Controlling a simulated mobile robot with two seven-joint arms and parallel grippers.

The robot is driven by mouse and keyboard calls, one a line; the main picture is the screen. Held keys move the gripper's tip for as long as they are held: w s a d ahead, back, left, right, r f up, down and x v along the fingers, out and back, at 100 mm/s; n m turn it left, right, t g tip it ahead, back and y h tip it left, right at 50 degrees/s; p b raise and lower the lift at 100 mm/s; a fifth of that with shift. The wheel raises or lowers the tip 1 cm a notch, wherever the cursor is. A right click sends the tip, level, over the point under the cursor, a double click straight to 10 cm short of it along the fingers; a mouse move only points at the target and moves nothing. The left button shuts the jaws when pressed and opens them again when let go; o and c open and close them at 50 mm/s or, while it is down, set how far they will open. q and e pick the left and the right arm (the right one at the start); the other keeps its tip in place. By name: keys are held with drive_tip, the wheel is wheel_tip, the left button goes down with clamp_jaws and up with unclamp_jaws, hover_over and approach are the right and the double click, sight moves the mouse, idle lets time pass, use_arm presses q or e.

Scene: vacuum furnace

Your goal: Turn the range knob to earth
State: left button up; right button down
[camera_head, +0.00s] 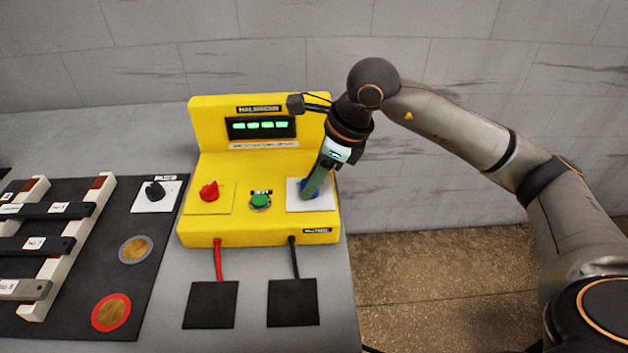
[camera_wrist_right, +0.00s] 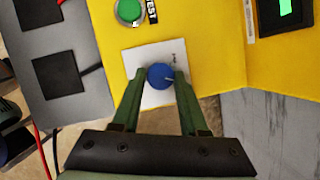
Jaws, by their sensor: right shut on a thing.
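The blue knob (camera_wrist_right: 160,76) sits on a white square plate (camera_wrist_right: 140,60) at the right end of the yellow instrument's sloping front. My right gripper (camera_wrist_right: 159,77) has its two green fingers on either side of the knob and is shut on it. A small light pointer mark shows on the knob's face, and the plate's lettering is too small to read. In the head view the right gripper (camera_head: 309,192) reaches down onto the knob and hides most of it. My left gripper is not in view.
The yellow instrument (camera_head: 215,135) also carries a lit green display (camera_head: 260,127), a red knob (camera_head: 209,191) and a green button (camera_head: 260,201). Red and black leads run to two black pads.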

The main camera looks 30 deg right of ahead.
drive_tip(key=shift+m, duration=0.6)
drive_tip(key=shift+h, duration=0.3)
drive_tip(key=shift+c, duration=2.2)
unclamp_jaws()
drive_tip(key=v, duration=1.2)
drive_tip(key=shift+s+r, duration=0.2)
drive_tip(key=shift+s, duration=0.05)
